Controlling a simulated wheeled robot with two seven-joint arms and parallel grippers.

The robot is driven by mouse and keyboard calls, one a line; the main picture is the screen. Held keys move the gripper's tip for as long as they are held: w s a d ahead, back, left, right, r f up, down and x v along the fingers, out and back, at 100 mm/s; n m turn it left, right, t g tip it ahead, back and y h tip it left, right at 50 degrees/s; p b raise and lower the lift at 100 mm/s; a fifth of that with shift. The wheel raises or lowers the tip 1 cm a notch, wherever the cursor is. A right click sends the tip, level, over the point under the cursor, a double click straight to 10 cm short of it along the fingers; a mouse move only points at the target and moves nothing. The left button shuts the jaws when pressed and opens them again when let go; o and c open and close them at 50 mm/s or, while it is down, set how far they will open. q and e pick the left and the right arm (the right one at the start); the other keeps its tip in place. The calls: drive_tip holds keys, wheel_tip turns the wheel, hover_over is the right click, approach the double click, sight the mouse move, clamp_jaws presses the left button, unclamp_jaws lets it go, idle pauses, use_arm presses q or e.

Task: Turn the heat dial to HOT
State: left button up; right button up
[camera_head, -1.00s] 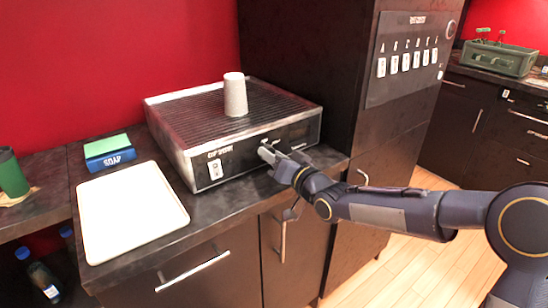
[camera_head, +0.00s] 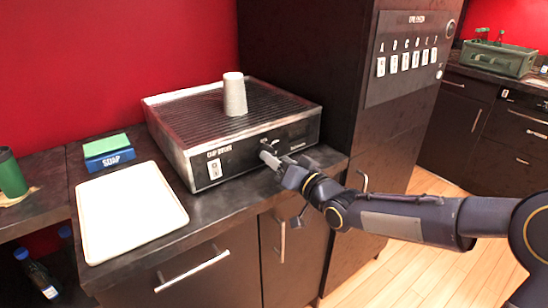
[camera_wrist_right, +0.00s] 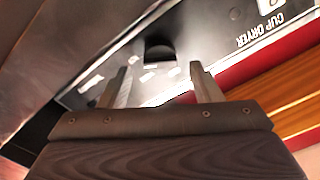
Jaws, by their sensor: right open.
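The cup dryer (camera_head: 200,165) is a silver and black box with a ribbed top, and it sits on the dark counter. My right gripper (camera_head: 268,156) is at the front panel in the head view. In the wrist view the right gripper (camera_wrist_right: 162,82) is open, with a finger on each side of the dial's line and the dial beyond the tips. The gap between them looks empty. My left gripper is not in view.
A stack of pale cups (camera_head: 235,95) stands on the dryer. A white switch (camera_head: 215,169) is on its front left. A white tray (camera_head: 130,212) and a soap box (camera_head: 108,152) with a green top are at left. A tall dark cabinet (camera_head: 300,50) stands behind at right.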

drive_tip(key=v, duration=0.5)
